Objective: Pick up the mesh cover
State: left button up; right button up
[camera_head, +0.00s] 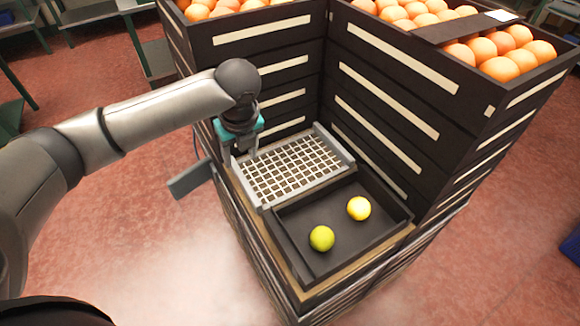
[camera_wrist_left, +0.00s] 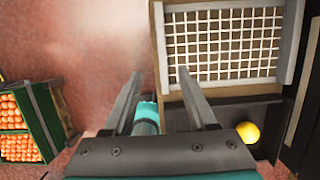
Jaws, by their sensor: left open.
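The mesh cover (camera_head: 292,170) is a pale grid with grey side rails. It lies on the rear part of a dark tray (camera_head: 348,245) on top of the crate stack. In the left wrist view the mesh cover (camera_wrist_left: 222,45) is at the upper right. My left gripper (camera_head: 245,155), with teal parts, points down at the left edge of the cover. In the wrist view my left gripper (camera_wrist_left: 158,88) has its two fingers apart, with nothing clearly held between them. My right gripper is not in view.
A green-yellow fruit (camera_head: 321,238) and a yellow fruit (camera_head: 358,208) lie in the tray's uncovered front part. Tall dark crates (camera_head: 400,105) with oranges stand behind and to the right. A grey plate (camera_head: 190,178) juts out at the left. The reddish floor (camera_head: 150,250) is clear at front left.

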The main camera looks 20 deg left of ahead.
pick_arm(q)
jog(key=b, duration=0.2)
send_over(243, 180)
jog(key=s, duration=0.1)
jog(key=f, duration=0.4)
jog(key=d+f, duration=0.1)
jog(key=f, duration=0.2)
jog(key=shift+b+x, duration=0.5)
jog(key=shift+x, duration=2.25)
jog(key=shift+d, duration=0.15)
grip_shut()
